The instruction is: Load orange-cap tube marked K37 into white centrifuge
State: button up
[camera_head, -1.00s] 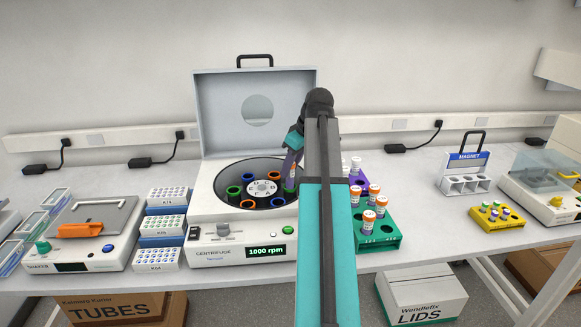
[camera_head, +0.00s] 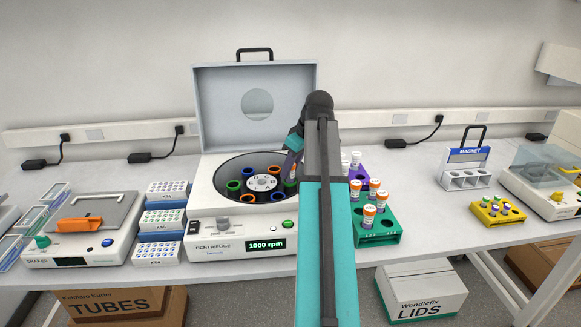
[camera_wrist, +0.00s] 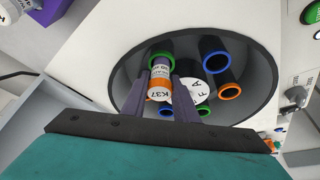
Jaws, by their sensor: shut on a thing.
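The white centrifuge (camera_head: 208,225) stands with its lid (camera_head: 219,114) raised and its display reading 1000 rpm. Its round rotor (camera_head: 263,183) has slots ringed in green, blue and orange. My gripper (camera_head: 291,163) is over the right side of the bowl. In the wrist view my gripper (camera_wrist: 168,92) is shut on the orange-cap tube marked K37 (camera_wrist: 159,82). The tube's far end lines up with a green-ringed slot (camera_wrist: 161,56); how deep it sits in the slot I cannot tell. My arm hides part of the bowl's right side in the head view.
A green rack (camera_head: 378,239) with several orange-cap tubes stands right of the centrifuge, with a purple rack (camera_head: 357,173) behind it. Stacked tube boxes (camera_head: 160,222) and a shaker (camera_head: 83,230) stand at left. A magnet stand (camera_head: 465,180) and yellow rack (camera_head: 497,214) are at right.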

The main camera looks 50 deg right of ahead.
jog(key=shift+f, duration=0.15)
jog(key=o, duration=1.6)
jog(key=shift+o, duration=0.2)
jog(key=shift+r+p, duration=2.7)
jog(key=shift+r, duration=1.3)
